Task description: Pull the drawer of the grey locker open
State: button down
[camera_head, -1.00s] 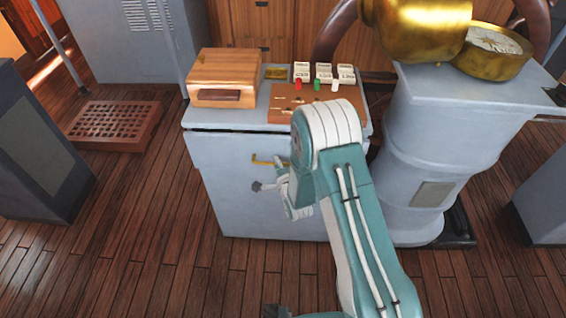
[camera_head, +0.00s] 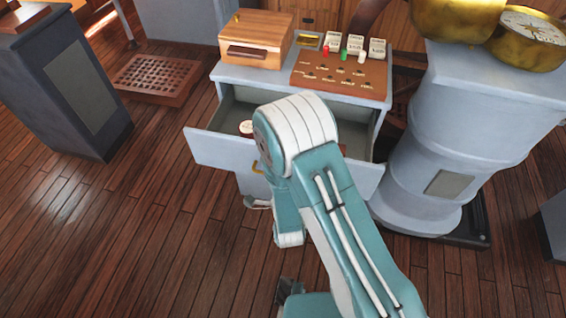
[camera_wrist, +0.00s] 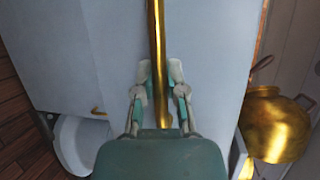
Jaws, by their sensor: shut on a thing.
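The grey locker (camera_head: 265,84) stands ahead of me in the head view. Its drawer (camera_head: 218,150) is pulled well out, and its interior shows behind the front panel. A small round white and dark red item (camera_head: 246,128) lies inside. A brass handle (camera_head: 257,168) on the drawer front is partly hidden by my arm. In the wrist view the brass handle (camera_wrist: 156,40) runs as a long bar between the fingers of my gripper (camera_wrist: 160,74), which is shut on it. My arm hides most of the gripper and part of the drawer in the head view.
A wooden box (camera_head: 255,42) and a switch board (camera_head: 340,72) sit on the locker top. A grey pedestal (camera_head: 430,130) with brass instruments stands close at right. A dark cabinet (camera_head: 75,90) and wooden grating (camera_head: 160,78) are at left.

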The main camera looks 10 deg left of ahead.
jog(key=shift+s+a+f, duration=0.1)
jog(key=shift+s+f, duration=0.1)
jog(key=shift+s, duration=0.7)
jog(key=c, duration=0.7)
grip_release()
jog(key=shift+a, duration=0.1)
jog(key=shift+w+a, duration=0.1)
jog(key=shift+r, duration=0.15)
